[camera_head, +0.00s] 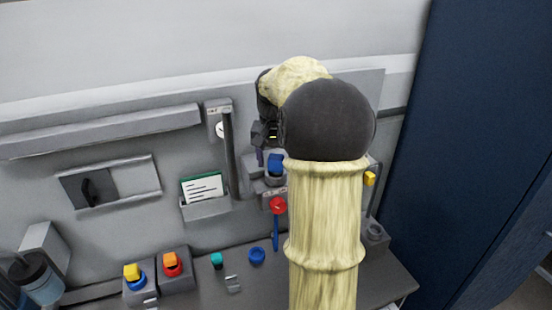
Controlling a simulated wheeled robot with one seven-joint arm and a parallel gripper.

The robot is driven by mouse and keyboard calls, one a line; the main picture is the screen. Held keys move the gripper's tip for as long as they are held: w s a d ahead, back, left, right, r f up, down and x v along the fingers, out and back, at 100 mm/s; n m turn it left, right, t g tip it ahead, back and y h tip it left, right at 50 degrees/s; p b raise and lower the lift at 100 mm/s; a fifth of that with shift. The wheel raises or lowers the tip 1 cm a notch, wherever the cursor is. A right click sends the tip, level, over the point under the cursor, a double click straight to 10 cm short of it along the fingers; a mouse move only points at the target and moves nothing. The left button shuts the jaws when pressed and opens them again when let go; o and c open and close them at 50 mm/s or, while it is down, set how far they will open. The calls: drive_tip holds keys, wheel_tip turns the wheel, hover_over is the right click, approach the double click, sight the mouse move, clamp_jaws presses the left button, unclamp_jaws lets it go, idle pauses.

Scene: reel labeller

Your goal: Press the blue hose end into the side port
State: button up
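My gripper (266,146) is at the wall panel, mostly hidden behind my own arm; only a dark part of it and a thin finger show. A blue block-shaped piece (276,164) is just below and right of it, at a grey fitting (270,187) on the panel. This piece may be the blue hose end, but I cannot tell. I cannot see whether the fingers touch it or are open or shut. The side port is not clearly identifiable; my arm covers part of the panel.
A red round knob (277,205) with a blue stem stands below the fitting. A yellow piece (369,179) on a dark line is right of my arm. A dark blue cabinet (470,130) bounds the right.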

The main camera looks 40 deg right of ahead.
drive_tip(key=shift+r, duration=0.2)
wheel_tip(320, 180, up, 17)
drive_tip(key=s+a, duration=0.1)
drive_tip(key=shift+s+a, duration=0.25)
idle(0.3)
idle(0.8)
drive_tip(key=a+f+n, duration=0.5)
drive_tip(key=a+f, duration=0.7)
drive_tip(key=f, duration=0.5)
drive_tip(key=s+a+f+n, duration=0.2)
drive_tip(key=s+a+f, duration=0.3)
drive_tip(key=s+f, duration=0.1)
drive_tip(key=s+a+f+n+t+y, duration=0.1)
drive_tip(key=s+a+f+n, duration=0.1)
drive_tip(key=s+a+f, duration=0.3)
wheel_tip(320, 180, down, 4)
drive_tip(key=shift+s+r+t, duration=0.2)
drive_tip(key=shift+s+t, duration=0.1)
drive_tip(key=shift+s, duration=0.4)
